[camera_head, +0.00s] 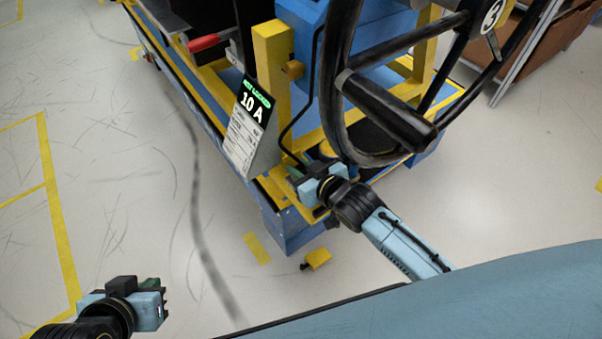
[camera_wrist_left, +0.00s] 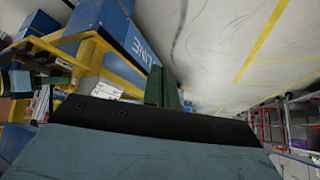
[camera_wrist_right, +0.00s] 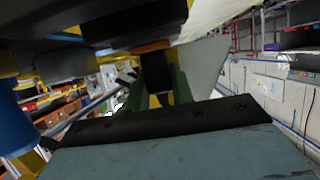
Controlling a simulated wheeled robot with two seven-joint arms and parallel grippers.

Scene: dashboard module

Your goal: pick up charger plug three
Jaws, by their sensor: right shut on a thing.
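My right gripper (camera_head: 298,174) is low at the blue and yellow cart's near corner. In the right wrist view, its green fingers (camera_wrist_right: 160,88) are shut on a black plug-like piece with an orange band (camera_wrist_right: 155,68). A thin black cable (camera_head: 311,95) runs down toward this gripper in the head view, where the fingers mostly hide the held piece. I cannot read a number on it. My left gripper (camera_head: 165,299) is empty, away from the cart over the floor; its green fingers (camera_wrist_left: 163,88) look closed together in the left wrist view.
A black steering wheel (camera_head: 385,110) overhangs beside my right gripper. A sign reading "NOT LOCKED 10 A" (camera_head: 246,125) leans at the cart (camera_head: 285,228) edge. A round "3" tag (camera_head: 491,14) is at upper right. A small yellow block (camera_head: 318,260) lies on the open floor.

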